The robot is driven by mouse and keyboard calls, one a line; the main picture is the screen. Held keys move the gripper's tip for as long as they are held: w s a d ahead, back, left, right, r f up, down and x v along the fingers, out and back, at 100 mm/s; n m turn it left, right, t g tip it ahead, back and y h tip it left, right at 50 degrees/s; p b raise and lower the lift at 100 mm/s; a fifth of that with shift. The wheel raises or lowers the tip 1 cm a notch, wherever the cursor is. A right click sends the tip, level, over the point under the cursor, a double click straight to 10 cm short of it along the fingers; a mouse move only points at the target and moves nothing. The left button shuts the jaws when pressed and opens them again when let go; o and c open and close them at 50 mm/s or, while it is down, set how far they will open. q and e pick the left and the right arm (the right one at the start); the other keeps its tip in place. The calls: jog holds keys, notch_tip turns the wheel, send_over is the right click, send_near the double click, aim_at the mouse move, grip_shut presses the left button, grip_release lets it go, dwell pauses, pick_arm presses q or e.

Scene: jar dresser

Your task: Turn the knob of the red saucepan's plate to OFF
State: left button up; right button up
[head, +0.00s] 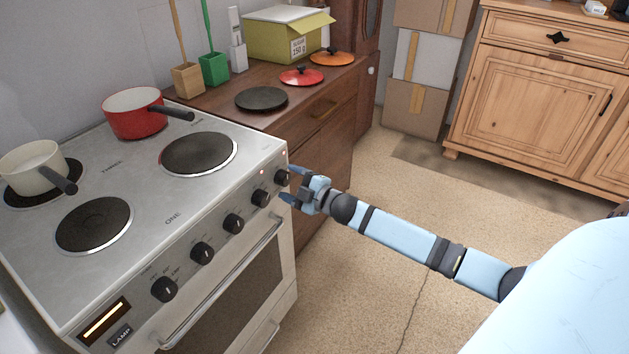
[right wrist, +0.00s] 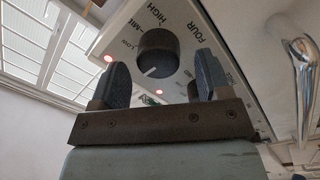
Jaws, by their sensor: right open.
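The red saucepan (head: 133,115) stands on the back right plate of the stove, its black handle pointing right. A row of black knobs runs along the stove's front panel. The rightmost knob (head: 282,177), marked FOUR, also shows in the right wrist view (right wrist: 158,50). Its white pointer line points to the lower left of that picture, past LOW; I cannot read an OFF mark. My right gripper (head: 292,184) is open in front of this knob, its fingers (right wrist: 163,75) on either side, with gaps visible. Contact is not visible. My left gripper is out of view.
A cream saucepan (head: 37,166) stands on the back left plate. An oven handle (head: 225,285) runs below the knobs. Small red lights (head: 264,173) glow by the right knobs. A brown dresser (head: 300,110) adjoins the stove. The floor (head: 370,270) to the right is clear.

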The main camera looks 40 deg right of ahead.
pick_arm(q)
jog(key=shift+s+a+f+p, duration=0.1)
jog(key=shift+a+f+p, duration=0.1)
jog(key=shift+p, duration=0.6)
pick_arm(e)
jog(key=v, duration=1.2)
jog(key=shift+s, duration=0.2)
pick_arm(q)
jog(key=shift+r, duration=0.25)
